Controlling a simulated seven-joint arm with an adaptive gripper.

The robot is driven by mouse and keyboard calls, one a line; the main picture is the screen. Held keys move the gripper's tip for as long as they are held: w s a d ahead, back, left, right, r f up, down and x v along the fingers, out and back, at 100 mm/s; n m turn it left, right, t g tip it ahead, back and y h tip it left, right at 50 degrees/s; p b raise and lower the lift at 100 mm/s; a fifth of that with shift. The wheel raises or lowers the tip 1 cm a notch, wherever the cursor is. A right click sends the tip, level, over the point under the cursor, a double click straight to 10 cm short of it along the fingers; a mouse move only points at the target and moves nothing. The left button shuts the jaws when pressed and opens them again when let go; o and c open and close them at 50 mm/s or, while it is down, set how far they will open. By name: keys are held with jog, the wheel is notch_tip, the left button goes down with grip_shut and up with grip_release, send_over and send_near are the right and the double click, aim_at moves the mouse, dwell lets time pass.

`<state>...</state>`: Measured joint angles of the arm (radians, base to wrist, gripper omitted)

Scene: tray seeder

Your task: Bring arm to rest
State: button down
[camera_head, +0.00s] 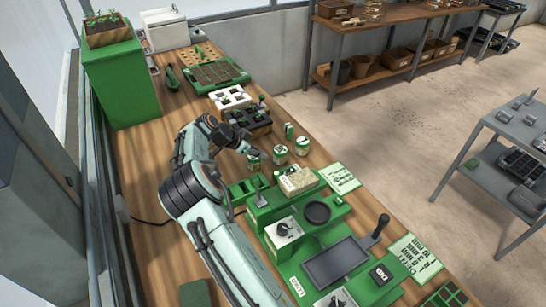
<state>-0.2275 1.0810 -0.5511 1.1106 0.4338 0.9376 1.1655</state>
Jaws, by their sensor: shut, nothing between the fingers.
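My pale green and black arm reaches up over the wooden bench (150,150) from the bottom of the view and bends at its elbow. My gripper (257,151) is small and dark in this view, at the arm's far end. It is shut and empty, just above and beside a green and white can (253,161). I cannot tell whether it touches the can.
Two more cans (280,154) (302,147) stand to the right. A black cell tray (247,122) lies behind the gripper. The green seeder (310,235) fills the bench's near right. A green cabinet (120,85) stands at the far left. A grey cart (500,160) stands right.

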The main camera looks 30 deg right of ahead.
jog(key=shift+a+r, duration=0.35)
jog(key=shift+a, duration=0.1)
